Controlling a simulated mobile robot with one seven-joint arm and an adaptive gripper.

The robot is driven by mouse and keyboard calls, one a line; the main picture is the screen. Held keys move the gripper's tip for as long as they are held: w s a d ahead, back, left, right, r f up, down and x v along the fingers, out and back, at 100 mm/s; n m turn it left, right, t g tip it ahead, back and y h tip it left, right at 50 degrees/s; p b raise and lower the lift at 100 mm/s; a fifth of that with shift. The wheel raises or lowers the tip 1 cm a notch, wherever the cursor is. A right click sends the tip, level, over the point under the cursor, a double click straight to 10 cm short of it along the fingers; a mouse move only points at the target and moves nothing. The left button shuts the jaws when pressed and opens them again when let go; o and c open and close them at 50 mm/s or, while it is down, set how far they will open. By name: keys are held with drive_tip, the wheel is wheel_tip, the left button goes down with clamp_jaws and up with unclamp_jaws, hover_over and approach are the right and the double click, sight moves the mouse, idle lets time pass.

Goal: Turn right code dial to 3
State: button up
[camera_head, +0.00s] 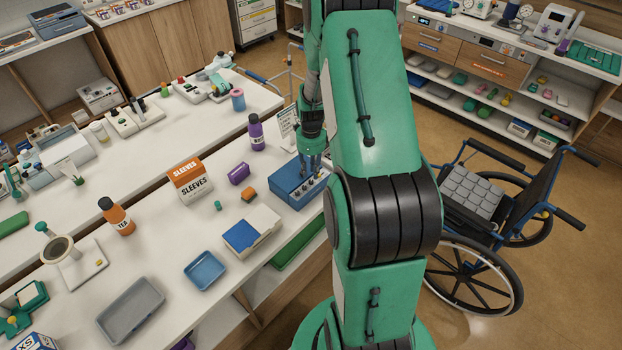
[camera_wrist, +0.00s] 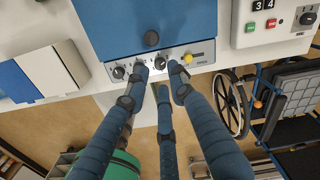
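A blue box (camera_head: 290,187) stands at the table's right edge. Its pale front panel shows in the wrist view (camera_wrist: 204,52), with small dark dials. One dial (camera_wrist: 118,72) is at the left, and another (camera_wrist: 160,63) lies between my fingertips. The left finger covers part of the panel. Dial settings are too small to read. In the head view my gripper (camera_head: 312,165) is at the box front.
A blue and white box (camera_head: 252,232), a purple block (camera_head: 239,173) and a purple bottle (camera_head: 256,132) stand near the blue box. A device with number windows (camera_wrist: 262,18) is at the right in the wrist view. A wheelchair (camera_head: 490,220) stands right of the table.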

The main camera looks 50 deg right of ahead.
sight(311, 181)
drive_tip(key=shift+f, duration=2.15)
clamp_jaws()
